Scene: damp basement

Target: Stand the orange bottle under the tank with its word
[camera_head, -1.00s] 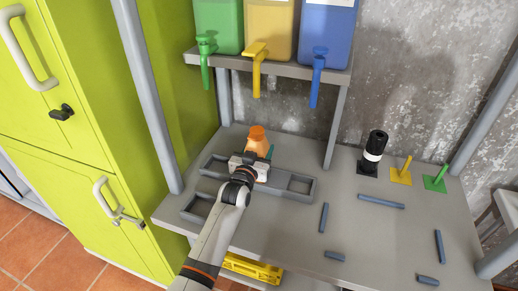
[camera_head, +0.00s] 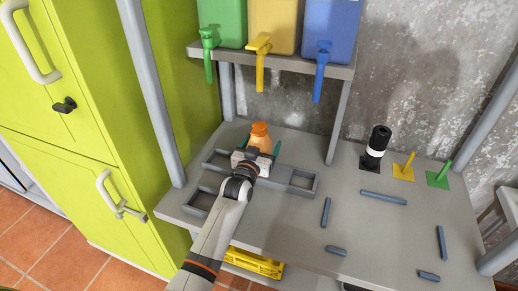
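The orange bottle (camera_head: 260,134) stands upright on the grey table, by the far side of a grey divided tray (camera_head: 300,191); its lower part is hidden by my gripper. My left gripper (camera_head: 262,146) is at it, with one teal finger on each side of the bottle; the fingers look spread, with no clear grip. My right gripper is not in view. Green (camera_head: 220,22), yellow (camera_head: 273,25) and blue (camera_head: 330,28) tanks with taps stand on a shelf above the table. Their tops are cut off, so no words can be read.
A black bottle with a white band (camera_head: 376,147) stands at the right, beside yellow (camera_head: 404,168) and green (camera_head: 438,176) upright pieces on pads. Several blue-grey bars lie on the table. A shelf post (camera_head: 338,122) rises right of the tray. The table under the tanks is mostly clear.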

